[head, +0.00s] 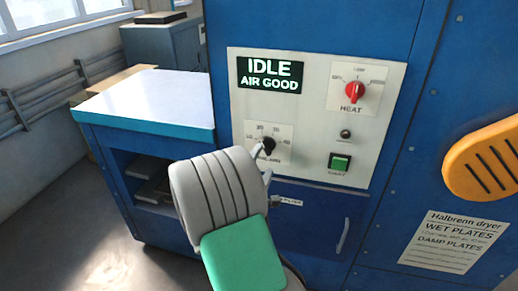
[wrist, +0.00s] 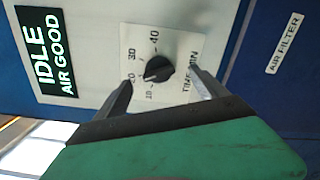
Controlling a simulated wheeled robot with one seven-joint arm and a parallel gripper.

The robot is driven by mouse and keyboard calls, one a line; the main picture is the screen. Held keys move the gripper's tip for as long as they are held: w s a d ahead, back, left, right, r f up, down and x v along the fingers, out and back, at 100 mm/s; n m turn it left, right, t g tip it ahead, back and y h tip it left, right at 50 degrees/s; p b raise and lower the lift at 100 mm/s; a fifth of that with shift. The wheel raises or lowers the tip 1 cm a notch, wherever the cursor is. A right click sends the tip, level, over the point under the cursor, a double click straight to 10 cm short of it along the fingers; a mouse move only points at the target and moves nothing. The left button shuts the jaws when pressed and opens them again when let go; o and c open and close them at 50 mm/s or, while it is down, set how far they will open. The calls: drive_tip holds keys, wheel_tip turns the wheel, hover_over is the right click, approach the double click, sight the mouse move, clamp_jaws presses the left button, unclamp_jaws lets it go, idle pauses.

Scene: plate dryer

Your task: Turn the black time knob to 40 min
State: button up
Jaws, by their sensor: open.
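The black time knob (wrist: 158,69) sits on a white dial plate marked 10, 20, 30 and 40; it also shows in the head view (head: 269,145). How close the fingertips are to the panel is unclear.
A display (head: 270,76) reads "IDLE AIR GOOD". A red heat knob (head: 354,91), a small dark button (head: 345,134) and a green button (head: 339,162) are to the right. A white-topped bench (head: 150,100) stands left.

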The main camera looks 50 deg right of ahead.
sight(266, 149)
drive_tip(key=shift+n+t, duration=0.3)
drive_tip(key=shift+n, duration=0.4)
drive_tip(key=p+x, duration=0.1)
drive_tip(key=x, duration=0.2)
drive_tip(key=p+x, duration=0.1)
drive_tip(key=x, duration=0.3)
drive_tip(key=shift+w+d, duration=0.1)
drive_tip(key=shift+w, duration=0.45)
drive_tip(key=shift+c, duration=0.5)
drive_tip(key=c, duration=1.3)
drive_tip(key=shift+o, duration=0.2)
